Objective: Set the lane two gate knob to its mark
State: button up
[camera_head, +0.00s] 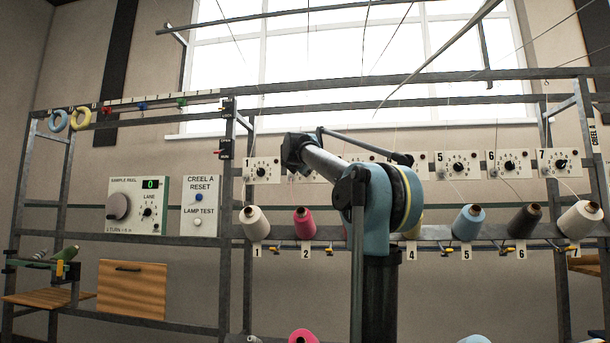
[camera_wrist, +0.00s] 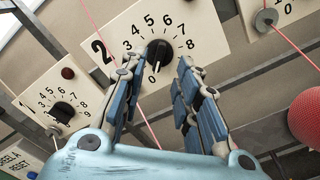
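In the wrist view the lane two plate (camera_wrist: 115,28) is cream, with a large 2 and a numbered dial. Its black gate knob (camera_wrist: 159,50) sits at the dial's centre, with its pointer seeming to face down toward the 0. I cannot make out a separate set mark. My gripper (camera_wrist: 157,66) is open, with its blue-padded fingers on either side of the knob's lower side. No contact with the knob is visible. In the head view my gripper is hidden behind my arm, which also covers much of the lane two plate.
The lane one plate (camera_wrist: 50,105) is at left in the wrist view, and another dial plate (camera_wrist: 280,10) is at upper right. A red yarn cone (camera_wrist: 305,118) stands right of my fingers. Pink threads cross the wrist view. A shelf of cones (camera_head: 500,232) runs below the plates.

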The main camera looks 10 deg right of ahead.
jog(key=v, duration=0.7)
jog(key=shift+s, duration=0.15)
dwell(0.3)
jog(key=s+d+f+m+g, duration=0.4)
jog(key=s+f, duration=0.3)
jog(key=f, duration=0.5)
jog(key=s+d+f+m+g+h, duration=0.15)
jog(key=s+d+f+m, duration=0.35)
jog(key=f, duration=0.7)
jog(key=s+d+f+m+g, duration=0.3)
jog(key=s+f+m, duration=0.2)
jog(key=s+f, duration=0.5)
jog(key=s+a+f+m+g+y, duration=0.2)
jog(key=s+f, duration=0.5)
jog(key=f, duration=0.6)
jog(key=s+a+f+m+g+y, duration=0.2)
jog(key=s+f, duration=0.6)
jog(key=f, duration=0.5)
jog(key=s+a+f+m+g+y, duration=0.2)
jog(key=s+f, duration=0.6)
jog(key=f, duration=0.4)
jog(key=a+m+y, duration=0.1)
jog(key=a+m, duration=0.1)
jog(key=m, duration=0.1)
jog(key=shift+f, duration=0.4)
jog(key=shift+a+g, duration=0.1)
jog(key=shift+g, duration=0.15)
